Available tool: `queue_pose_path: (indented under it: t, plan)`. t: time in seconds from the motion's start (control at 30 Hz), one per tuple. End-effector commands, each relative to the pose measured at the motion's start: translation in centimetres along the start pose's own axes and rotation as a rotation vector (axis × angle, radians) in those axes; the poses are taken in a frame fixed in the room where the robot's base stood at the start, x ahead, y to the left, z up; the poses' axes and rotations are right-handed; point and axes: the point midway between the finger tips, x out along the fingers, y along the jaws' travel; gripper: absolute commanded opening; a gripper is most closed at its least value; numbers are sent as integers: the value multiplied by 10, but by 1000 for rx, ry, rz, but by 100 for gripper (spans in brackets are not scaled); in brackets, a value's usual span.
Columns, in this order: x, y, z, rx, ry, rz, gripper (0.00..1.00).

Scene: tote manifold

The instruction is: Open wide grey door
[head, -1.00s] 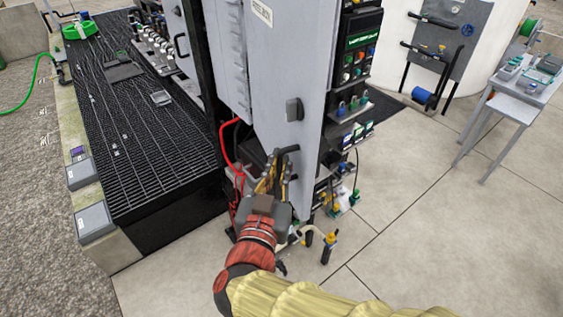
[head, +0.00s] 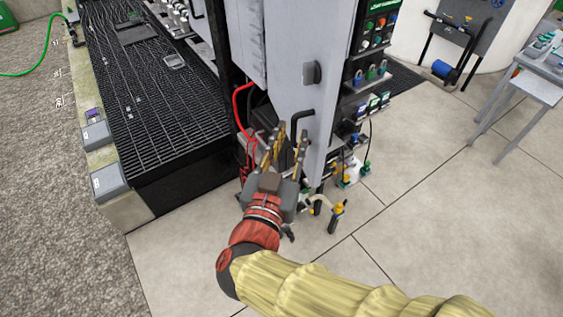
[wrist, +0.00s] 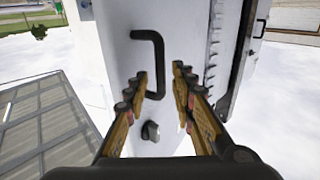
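The wide grey door (head: 287,75) is a tall, light grey cabinet panel, upright in the middle of the head view. Its black, bent-bar handle (head: 297,119) is low on the panel and also shows in the wrist view (wrist: 158,62). Whether a fingertip touches the bar is unclear. A round knob (wrist: 151,131) shows below the handle.
A black grated platform (head: 150,110) stands to the left, and red cables (head: 240,105) hang beside the door. Racks of small coloured parts (head: 372,75) line the cabinet's right side. A small grey table (head: 530,80) stands far right.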

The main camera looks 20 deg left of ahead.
Motion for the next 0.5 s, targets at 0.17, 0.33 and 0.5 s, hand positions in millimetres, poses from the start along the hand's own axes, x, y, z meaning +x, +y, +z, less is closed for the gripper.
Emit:
queue_pose_path:
  t: [0.17,0.33,0.5]
  plan:
    - [-33,-2,0,2,0,-6,25]
    - [-60,-1,0,-1,0,-5,25]
    - [-78,-1,0,0,0,-3,25]
